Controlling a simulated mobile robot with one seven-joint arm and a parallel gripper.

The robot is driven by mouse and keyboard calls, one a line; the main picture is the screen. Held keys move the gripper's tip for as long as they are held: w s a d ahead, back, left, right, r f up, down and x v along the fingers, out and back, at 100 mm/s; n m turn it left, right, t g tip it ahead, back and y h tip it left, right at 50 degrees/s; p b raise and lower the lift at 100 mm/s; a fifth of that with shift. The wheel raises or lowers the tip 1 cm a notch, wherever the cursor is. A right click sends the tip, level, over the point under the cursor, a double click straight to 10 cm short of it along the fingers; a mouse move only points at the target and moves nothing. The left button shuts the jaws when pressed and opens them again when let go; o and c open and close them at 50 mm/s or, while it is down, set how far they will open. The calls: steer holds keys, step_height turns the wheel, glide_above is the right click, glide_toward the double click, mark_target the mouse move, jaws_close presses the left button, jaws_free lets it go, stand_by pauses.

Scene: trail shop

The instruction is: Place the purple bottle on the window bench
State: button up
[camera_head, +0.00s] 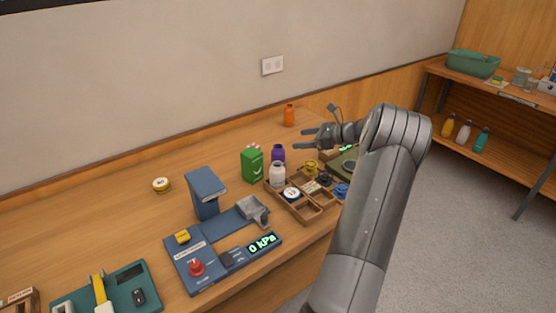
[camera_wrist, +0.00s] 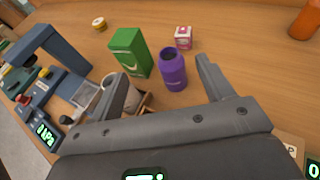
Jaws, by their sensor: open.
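The purple bottle (camera_head: 278,155) stands upright on the wooden counter, behind a white bottle and right of a green box. In the wrist view the purple bottle (camera_wrist: 173,70) shows its open dark mouth, ahead of and between the fingers. My gripper (camera_head: 302,138) is open and empty, to the right of the purple bottle and apart from it. In the wrist view my gripper (camera_wrist: 165,78) has its two fingers spread wide. No surface in view is clearly marked as the window bench; a wooden bench with a lower shelf (camera_head: 505,95) stands at the far right.
The green box (camera_head: 252,164), white bottle (camera_head: 277,175) and compartment tray (camera_head: 310,210) crowd the purple bottle. A small pink-and-white carton (camera_wrist: 184,37) stands behind it. An orange bottle (camera_head: 289,115) stands farther back. A blue press device (camera_head: 206,193) is left. The counter's back left is mostly clear.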

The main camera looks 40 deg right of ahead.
glide_toward(283, 151)
steer(key=shift+g, duration=0.3)
steer(key=x, duration=0.7)
steer(key=shift+f, duration=0.15)
steer(key=x, duration=0.5)
steer(key=shift+w+d+r, duration=0.2)
steer(key=shift+w+r, duration=0.05)
steer(key=shift+w, duration=0.05)
steer(key=c, duration=1.3)
steer(key=shift+o, duration=0.2)
steer(key=shift+r, duration=0.1)
